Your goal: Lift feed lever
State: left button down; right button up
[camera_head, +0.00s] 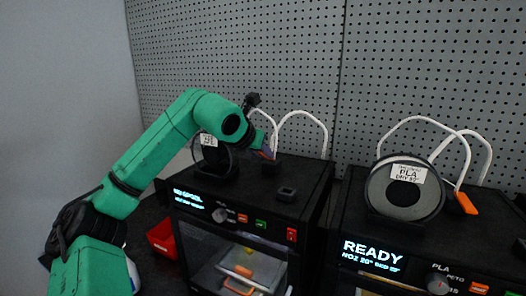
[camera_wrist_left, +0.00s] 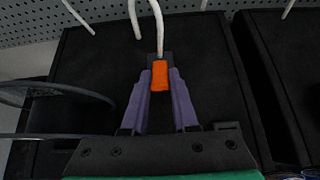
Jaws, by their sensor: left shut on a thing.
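My left gripper (camera_head: 268,152) is above the back of the left printer (camera_head: 262,205). In the left wrist view the orange feed lever (camera_wrist_left: 160,76) stands between the tips of the two purple fingers (camera_wrist_left: 160,80), at the foot of a white tube, and the fingers are shut on it. In the head view the gripper hides this lever. Whether it is raised cannot be told. My right gripper is in neither view.
A spool (camera_head: 215,155) stands at the left printer's left side. The right printer (camera_head: 430,255) reads READY and carries a PLA spool (camera_head: 405,208) and its own orange lever (camera_head: 466,203). White tubes (camera_head: 303,114) arch above the tops. A grey pegboard (camera_head: 260,60) is behind.

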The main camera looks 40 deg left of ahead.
pick_arm(q)
jog(key=c, duration=0.7)
grip_release()
jog(key=shift+s+d+r+b, duration=0.1)
jog(key=shift+s+r+b, duration=0.15)
jog(key=shift+s+b, duration=0.1)
jog(key=b+v, duration=0.2)
jog(key=v, duration=1.1)
jog(key=shift+s+d+r, duration=0.1)
jog(key=shift+s+r, duration=0.1)
jog(key=shift+s, duration=0.05)
